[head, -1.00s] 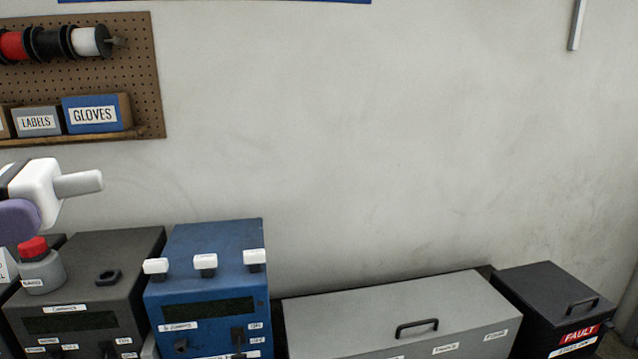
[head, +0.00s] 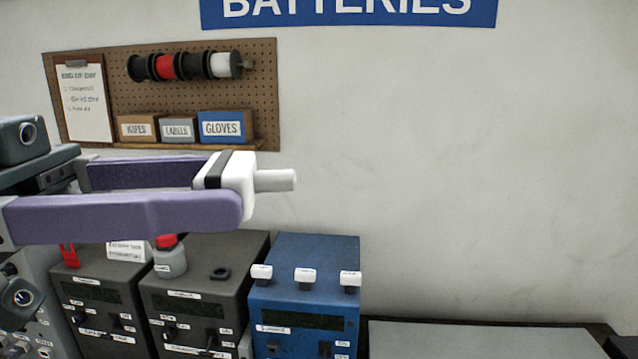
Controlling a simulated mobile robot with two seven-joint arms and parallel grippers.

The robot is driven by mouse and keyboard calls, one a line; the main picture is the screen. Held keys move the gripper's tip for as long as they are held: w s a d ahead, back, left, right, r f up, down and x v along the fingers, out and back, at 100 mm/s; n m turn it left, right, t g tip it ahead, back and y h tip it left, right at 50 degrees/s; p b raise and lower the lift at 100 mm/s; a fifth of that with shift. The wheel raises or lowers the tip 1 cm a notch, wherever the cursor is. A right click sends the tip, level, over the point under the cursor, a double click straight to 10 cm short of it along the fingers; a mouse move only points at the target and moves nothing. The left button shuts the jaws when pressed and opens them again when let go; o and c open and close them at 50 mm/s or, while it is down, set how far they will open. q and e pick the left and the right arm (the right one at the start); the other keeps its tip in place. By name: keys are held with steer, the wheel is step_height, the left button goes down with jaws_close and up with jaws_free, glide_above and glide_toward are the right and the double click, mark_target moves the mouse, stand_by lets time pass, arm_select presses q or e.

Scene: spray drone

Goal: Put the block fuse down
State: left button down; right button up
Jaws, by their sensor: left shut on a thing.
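The block fuse (head: 238,180) is a white block with a black band and a pale grey round stub pointing right. My left gripper (head: 220,187), with long purple fingers, comes in from the left and is shut on it. It holds the block fuse level in the air, in front of the pegboard's lower edge and above the dark chargers in the picture. How far it is from the wall is hard to tell. My right gripper is not in view.
A blue charger (head: 304,290) with several white blocks on top stands right of two dark chargers (head: 200,268). A grey bottle with a red cap (head: 170,258) stands on a dark charger. A grey box lid (head: 480,340) lies right. The pegboard (head: 262,90) hangs behind.

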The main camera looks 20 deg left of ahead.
arm_select(q)
steer(key=d+r+m+g+h, duration=0.2)
steer(key=d+r+m+g, duration=0.3)
steer(key=d+g, duration=0.45)
steer(key=w+d+f+m+g+y, duration=0.1)
steer(key=w+d+f+m+g, duration=0.1)
steer(key=m+g, duration=0.4)
steer(key=shift+w+d+f+g+y, duration=0.4)
steer(key=shift+d+f+g, duration=0.2)
steer(key=shift+f, duration=0.6)
steer(key=shift+s+a+r+n+t+h, duration=0.8)
steer(key=shift+s+a+r+n+t, duration=1.35)
steer(key=shift+a+r+n+t, duration=2.75)
steer(key=w+a+f+n+t+y, duration=0.1)
steer(key=a+f+n+t+y, duration=0.4)
steer(key=f+n+t+y, duration=0.3)
step_height(320, 180, down, 3)
steer(key=t+y, duration=0.1)
steer(key=t, duration=0.5)
steer(key=shift+w+a+f, duration=0.15)
steer(key=shift+w, duration=0.1)
